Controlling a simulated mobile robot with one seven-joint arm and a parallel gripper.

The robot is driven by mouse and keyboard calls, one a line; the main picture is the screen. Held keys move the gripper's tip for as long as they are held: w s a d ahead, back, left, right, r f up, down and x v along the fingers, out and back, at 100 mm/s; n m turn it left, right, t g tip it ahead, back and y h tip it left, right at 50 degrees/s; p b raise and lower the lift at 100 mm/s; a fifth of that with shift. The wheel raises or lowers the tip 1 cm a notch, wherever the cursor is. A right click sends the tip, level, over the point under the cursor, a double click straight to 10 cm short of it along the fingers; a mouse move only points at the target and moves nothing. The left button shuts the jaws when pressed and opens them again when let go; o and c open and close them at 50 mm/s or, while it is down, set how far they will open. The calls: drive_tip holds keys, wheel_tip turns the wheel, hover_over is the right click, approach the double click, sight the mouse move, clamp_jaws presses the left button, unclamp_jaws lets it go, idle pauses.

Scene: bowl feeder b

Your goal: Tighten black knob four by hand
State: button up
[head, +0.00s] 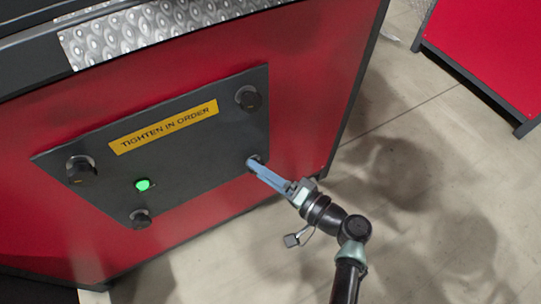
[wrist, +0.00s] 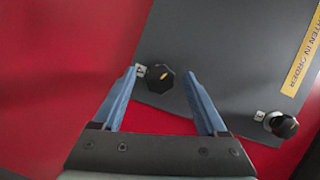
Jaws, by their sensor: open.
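A dark panel (head: 200,150) on the red cabinet carries black knobs. My gripper (head: 252,168) is at the knob (head: 256,158) in the panel's lower right corner and partly hides it. In the wrist view my gripper (wrist: 160,78) is open, with its blue fingers on either side of a black knob (wrist: 162,86). Gaps show between the knob and both fingers. A small white tag (wrist: 140,70) sits beside this knob. The other knobs are at the upper right (head: 248,98), left (head: 80,169) and bottom (head: 140,218). I cannot read which is four.
A yellow label (head: 164,127) reads "TIGHTEN IN ORDER". A green light (head: 142,184) glows on the panel. Another black knob (wrist: 284,124) shows right of my gripper in the wrist view. Open floor (head: 420,210) lies to the right, with another red cabinet (head: 490,45) beyond.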

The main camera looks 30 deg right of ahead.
drive_tip(key=p+v, duration=0.4)
drive_tip(key=v, duration=0.9)
drive_tip(key=shift+s, duration=0.1)
